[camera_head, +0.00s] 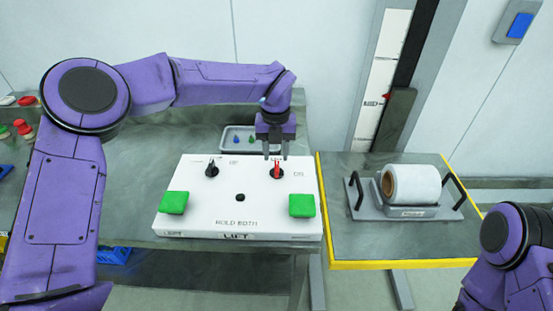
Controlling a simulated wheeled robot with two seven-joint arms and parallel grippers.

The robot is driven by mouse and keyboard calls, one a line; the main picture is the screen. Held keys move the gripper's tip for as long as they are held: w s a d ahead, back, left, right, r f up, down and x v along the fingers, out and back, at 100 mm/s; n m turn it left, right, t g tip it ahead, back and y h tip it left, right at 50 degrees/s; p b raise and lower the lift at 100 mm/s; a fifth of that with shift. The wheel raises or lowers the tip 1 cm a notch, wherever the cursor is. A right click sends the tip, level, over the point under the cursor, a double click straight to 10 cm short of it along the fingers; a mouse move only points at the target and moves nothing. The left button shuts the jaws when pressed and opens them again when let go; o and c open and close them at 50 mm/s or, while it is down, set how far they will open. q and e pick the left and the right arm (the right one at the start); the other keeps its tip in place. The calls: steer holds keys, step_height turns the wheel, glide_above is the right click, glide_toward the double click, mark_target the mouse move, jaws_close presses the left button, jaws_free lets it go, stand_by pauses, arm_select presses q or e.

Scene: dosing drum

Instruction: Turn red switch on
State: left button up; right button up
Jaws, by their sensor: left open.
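The red switch (276,170) stands on the right rear part of a white control panel (240,205), beside a printed "ON" label. Its red handle points roughly up in the picture. My left gripper (275,153) is open and points down, right above and behind the red switch, with its fingertips close to the handle. I cannot tell whether they touch it. My right arm (510,255) shows at the lower right, but its gripper is outside the view.
The panel also carries a black switch (211,169) and two green buttons, left (173,203) and right (302,206). A small tray (230,142) lies behind it. A white drum (411,184) rests on a grey cradle at the right, on a yellow-edged platform (400,262).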

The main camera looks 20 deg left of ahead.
mark_target(277, 164)
arm_select(q)
steer(key=f, duration=0.2)
steer(key=w+f, duration=0.1)
steer(key=f, duration=0.2)
steer(key=shift+w+f+p, duration=0.2)
steer(key=shift+f+p, duration=0.1)
steer(key=shift+p, duration=0.05)
steer(key=shift+s+r, duration=0.15)
steer(key=shift+s, duration=0.25)
steer(key=shift+c, duration=0.6)
jaws_close()
arm_select(e)
steer(key=shift+w+r, duration=0.15)
steer(key=shift+r, duration=0.3)
